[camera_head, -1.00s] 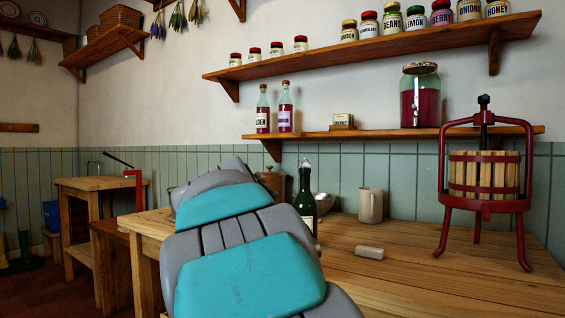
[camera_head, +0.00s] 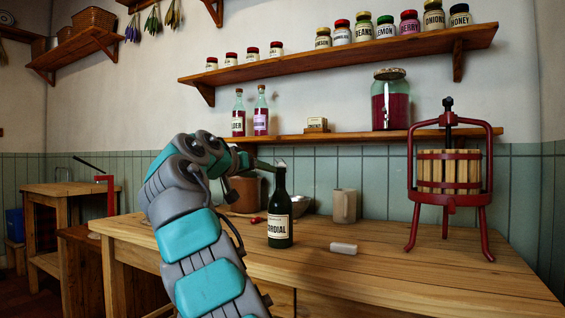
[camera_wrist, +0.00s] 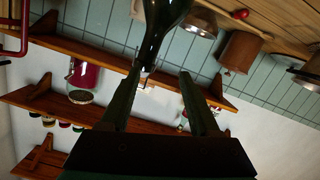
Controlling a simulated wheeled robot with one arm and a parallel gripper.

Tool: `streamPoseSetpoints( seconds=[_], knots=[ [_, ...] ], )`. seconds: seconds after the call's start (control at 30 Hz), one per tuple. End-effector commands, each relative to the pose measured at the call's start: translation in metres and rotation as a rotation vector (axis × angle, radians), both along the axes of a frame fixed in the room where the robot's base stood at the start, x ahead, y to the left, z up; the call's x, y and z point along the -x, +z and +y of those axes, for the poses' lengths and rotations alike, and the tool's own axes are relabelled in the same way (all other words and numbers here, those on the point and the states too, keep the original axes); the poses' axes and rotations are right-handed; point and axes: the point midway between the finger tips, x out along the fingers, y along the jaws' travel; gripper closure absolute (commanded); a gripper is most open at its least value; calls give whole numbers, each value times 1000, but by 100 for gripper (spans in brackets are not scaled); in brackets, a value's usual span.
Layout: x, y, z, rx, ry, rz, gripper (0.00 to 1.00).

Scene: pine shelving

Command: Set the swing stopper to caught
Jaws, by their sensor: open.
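A dark green bottle with a cordial label (camera_head: 280,228) stands upright on the wooden table. Its pale swing stopper (camera_head: 281,164) is at the top of the neck. In the wrist view, the bottle (camera_wrist: 160,28) appears upside down, with the stopper and thin wire (camera_wrist: 147,74) at the mouth, near the fingertips. My gripper (camera_wrist: 160,74) is open and empty, its fingers reaching towards the bottle's mouth. In the head view, my gripper (camera_head: 262,165) is just left of the stopper, partly hidden by the arm. I cannot tell how the wire sits.
A red fruit press (camera_head: 449,190) stands at the right. A low shelf (camera_head: 350,136) runs above.

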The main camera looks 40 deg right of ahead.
Motion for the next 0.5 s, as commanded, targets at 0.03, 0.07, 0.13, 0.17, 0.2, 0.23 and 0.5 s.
streamPoseSetpoints(
  seconds=[0.03,0.07,0.13,0.17,0.2,0.23,0.5],
  knots=[
    [-4,3,-4,15,1,-45,38],
    [-4,7,-6,23,-1,-69,38],
    [-2,15,-10,39,-1,-127,38],
    [-2,17,-12,43,-3,-149,38],
    [0,21,-13,49,-1,-180,38],
    [1,24,-15,54,-2,-201,38],
    [14,35,-24,67,-4,-322,38]
  ],
)
